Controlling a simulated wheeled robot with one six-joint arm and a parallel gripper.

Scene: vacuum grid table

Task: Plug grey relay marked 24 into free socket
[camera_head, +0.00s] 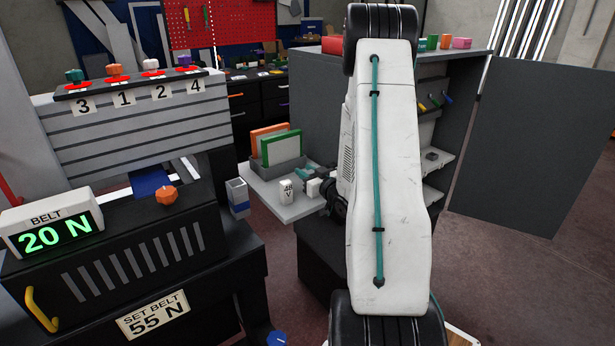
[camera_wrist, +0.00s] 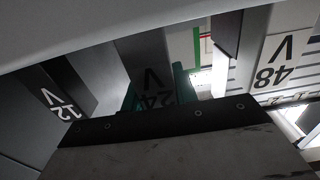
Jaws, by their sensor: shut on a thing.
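In the wrist view the grey relay marked 24 V (camera_wrist: 148,60) appears with its lettering upside down, between the teal fingers of my gripper (camera_wrist: 156,93). The gripper is shut on it. In the head view my gripper (camera_head: 318,186) is at the light shelf, partly hidden behind my white arm; the held relay cannot be made out clearly there. A dark relay marked 12 V (camera_wrist: 68,88) is at left in the wrist view, and a pale one marked 48 V (camera_wrist: 282,45) at right. The free socket cannot be identified in either view.
A white labelled block (camera_head: 286,191) stands on the light shelf (camera_head: 292,211), left of my gripper. Behind it, a grey tray (camera_head: 284,164) holds an orange and a green panel. An open cabinet (camera_head: 452,120) is at right. The belt machine (camera_head: 130,260) fills the left.

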